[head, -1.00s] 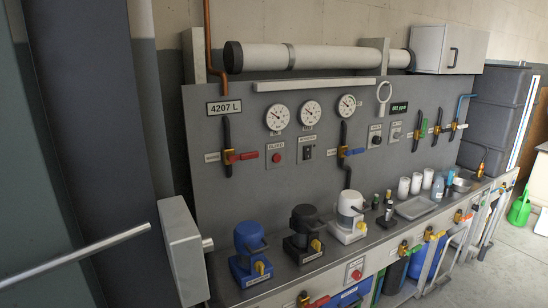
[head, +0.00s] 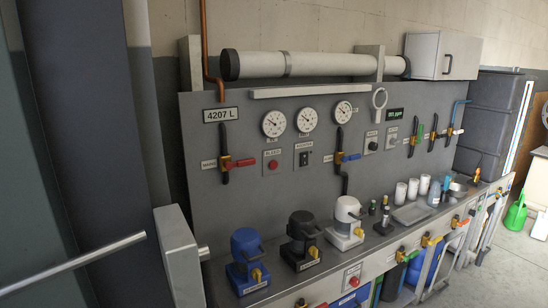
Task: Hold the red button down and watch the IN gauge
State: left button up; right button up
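A small red button (head: 273,165) sits on the grey upright panel (head: 240,190), on a plate that seems to read BLEED. Another red button (head: 354,282) is on the bench's front face, below the pumps. Three round white gauges are in a row on the panel: a left one (head: 274,123), a middle one (head: 307,119) and a right one (head: 344,110). Their labels are too small to tell which is IN, and the needle readings are not clear. Neither of my grippers is in view, and nothing is seen touching either button.
A red-handled valve (head: 239,163) is left of the panel button. A blue pump (head: 247,262), a black pump (head: 302,241) and a white pump (head: 346,224) stand on the bench. A grey box (head: 178,258) is at the left. Floor shows at the right.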

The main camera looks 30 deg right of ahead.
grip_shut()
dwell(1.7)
